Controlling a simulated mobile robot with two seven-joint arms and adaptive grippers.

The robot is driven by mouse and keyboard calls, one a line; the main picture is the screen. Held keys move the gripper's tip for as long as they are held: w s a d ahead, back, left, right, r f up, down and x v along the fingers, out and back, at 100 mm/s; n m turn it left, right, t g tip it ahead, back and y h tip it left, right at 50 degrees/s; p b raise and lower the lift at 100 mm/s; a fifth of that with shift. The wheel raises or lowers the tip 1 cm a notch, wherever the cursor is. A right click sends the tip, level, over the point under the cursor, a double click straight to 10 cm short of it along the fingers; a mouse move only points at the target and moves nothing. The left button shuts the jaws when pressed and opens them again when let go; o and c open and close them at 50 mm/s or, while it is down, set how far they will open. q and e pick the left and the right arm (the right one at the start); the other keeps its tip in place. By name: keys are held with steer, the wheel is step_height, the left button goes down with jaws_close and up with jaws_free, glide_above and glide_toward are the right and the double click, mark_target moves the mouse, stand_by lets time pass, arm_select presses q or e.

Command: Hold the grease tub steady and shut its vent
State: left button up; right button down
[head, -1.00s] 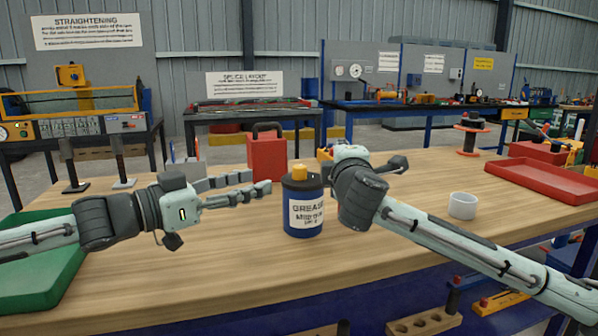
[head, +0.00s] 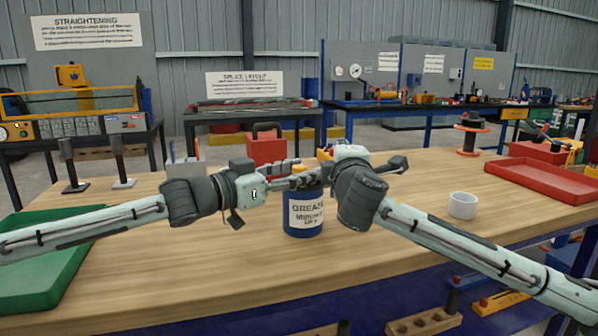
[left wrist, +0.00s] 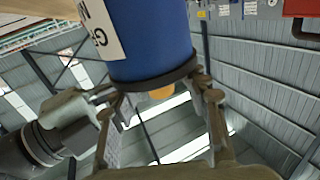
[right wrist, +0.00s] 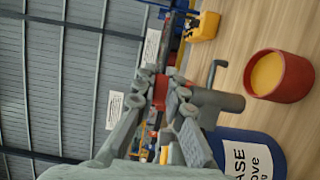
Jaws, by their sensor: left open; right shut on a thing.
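The blue grease tub (head: 304,215) stands upright on the wooden bench, its white label facing me. My left gripper (head: 292,179) is open at the tub's top, from the left. In the left wrist view its fingers show on either side of the orange vent cap (left wrist: 161,92), below the tub's dark collar. I cannot tell whether they touch it. The cap is hidden in the head view. My right gripper (right wrist: 158,95) is shut on the tub near its top, from the right. Its wrist hides the grip in the head view, so the exact contact is unclear.
A white cup (head: 462,205) and a red tray (head: 545,181) are to the right. A green tray (head: 40,270) is at the left. The bench front is clear.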

arm_select(q)
jaws_close()
steer(key=shift+s+d+f+n+t+y, duration=0.1)
steer(key=shift+s+d+n+t+y, duration=0.15)
steer(key=shift+d, duration=0.2)
steer(key=shift+d+n+t+y, duration=0.1)
steer(key=shift+n+t+y, duration=1.55)
steer(key=shift+y, duration=0.4)
steer(key=shift+w+a+n+t+y, duration=0.1)
steer(key=shift+a+n+t+y, duration=0.25)
steer(key=shift+n+y, duration=0.15)
jaws_free()
steer(key=shift+w+a, duration=0.1)
steer(key=shift+a, duration=0.05)
